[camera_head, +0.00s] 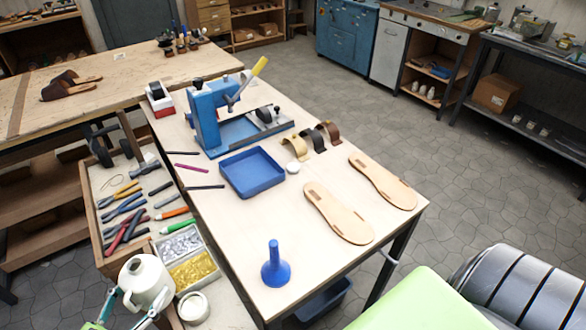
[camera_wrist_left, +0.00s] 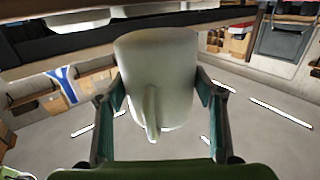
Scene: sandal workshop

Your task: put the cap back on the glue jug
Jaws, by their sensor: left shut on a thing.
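The white glue jug (camera_head: 149,284) is at the lower left of the head view, with a dark, uncapped opening at its top. My left gripper (camera_head: 134,304) is shut on the jug's body, with a teal finger on either side. In the left wrist view the jug (camera_wrist_left: 165,60) fills the space between the fingers (camera_wrist_left: 160,95), its handle towards the camera. I cannot tell whether the jug rests on anything. A small white round piece, apparently the cap (camera_head: 292,167), lies on the workbench (camera_head: 225,230) beside the blue tray. My right gripper is out of view.
A blue funnel (camera_head: 275,266) stands near the bench's front edge. An open white pot (camera_head: 193,308) is just right of the jug. The blue tray (camera_head: 252,174), sandal soles (camera_head: 339,215), straps (camera_head: 314,139) and a blue press (camera_head: 213,115) surround the cap. A tool drawer (camera_head: 103,238) lies left.

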